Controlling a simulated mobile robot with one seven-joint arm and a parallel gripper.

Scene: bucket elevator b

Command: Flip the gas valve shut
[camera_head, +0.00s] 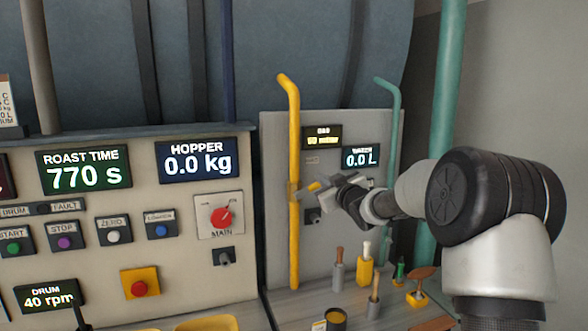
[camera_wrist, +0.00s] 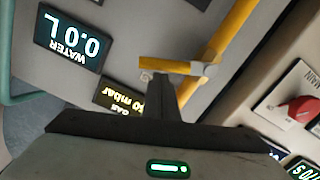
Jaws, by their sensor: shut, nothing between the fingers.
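The yellow gas pipe (camera_head: 293,130) runs vertically down the left side of the grey panel. Its valve has a yellow lever (camera_head: 314,186) that sticks out to the right, across the pipe's line. In the wrist view the lever (camera_wrist: 165,65) reaches left from the grey valve body (camera_wrist: 204,70) on the pipe (camera_wrist: 232,30). My gripper (camera_head: 330,184) is shut and empty, at the lever's free end. In the wrist view the closed fingertips (camera_wrist: 160,80) overlap the lever's edge; I cannot tell whether they touch it. The small gas display (camera_head: 321,137) is lit, reading in mbar.
A water display (camera_head: 361,157) and a teal pipe (camera_head: 392,120) are right of the gas pipe. The control panel with the red MAIN switch (camera_head: 221,216) stands left. Handled tools and a yellow block (camera_head: 365,272) stand on the ledge below my gripper.

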